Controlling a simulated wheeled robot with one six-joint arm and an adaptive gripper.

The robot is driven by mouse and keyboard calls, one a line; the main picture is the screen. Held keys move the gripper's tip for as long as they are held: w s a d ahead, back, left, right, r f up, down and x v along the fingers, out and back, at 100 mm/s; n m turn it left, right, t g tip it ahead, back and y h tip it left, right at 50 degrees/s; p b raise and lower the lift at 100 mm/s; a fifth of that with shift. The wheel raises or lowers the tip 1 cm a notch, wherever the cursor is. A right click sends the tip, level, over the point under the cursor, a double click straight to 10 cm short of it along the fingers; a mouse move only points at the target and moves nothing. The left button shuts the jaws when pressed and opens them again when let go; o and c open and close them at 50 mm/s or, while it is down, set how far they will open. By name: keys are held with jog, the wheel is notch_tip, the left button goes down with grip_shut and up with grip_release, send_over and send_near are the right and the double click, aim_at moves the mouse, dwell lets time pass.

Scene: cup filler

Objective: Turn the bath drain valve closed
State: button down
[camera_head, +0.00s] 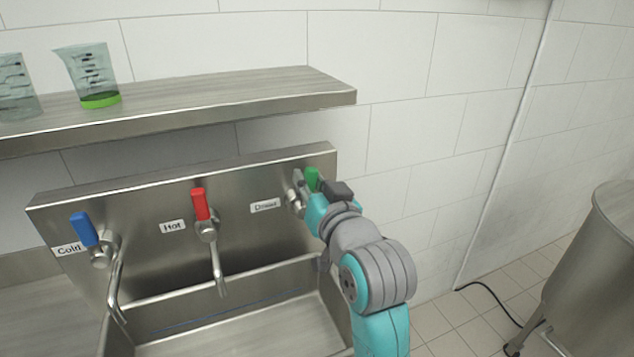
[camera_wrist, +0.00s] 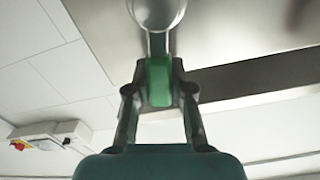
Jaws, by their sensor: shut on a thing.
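The drain valve has a green handle (camera_head: 312,179) on the right end of the steel panel, beside the "Drain" label (camera_head: 265,206). The handle points upward in the head view. My gripper (camera_head: 321,188) is at this valve and partly covers it. In the wrist view the green handle (camera_wrist: 158,80) lies between the two fingers of my gripper (camera_wrist: 160,92), which are shut on it. The round metal valve body (camera_wrist: 157,12) shows beyond the fingertips.
The red hot handle (camera_head: 201,204) and the blue cold handle (camera_head: 84,229) are on the same panel (camera_head: 150,206), left of the drain valve. A steel shelf (camera_head: 220,98) with measuring cups (camera_head: 88,72) is above. A large metal vessel (camera_head: 595,270) stands at right.

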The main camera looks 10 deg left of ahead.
jog(key=shift+s+a+n, duration=0.4)
jog(key=shift+a+n, duration=0.15)
jog(key=shift+n, duration=0.65)
jog(key=c, duration=1)
grip_release()
jog(key=v, duration=1.2)
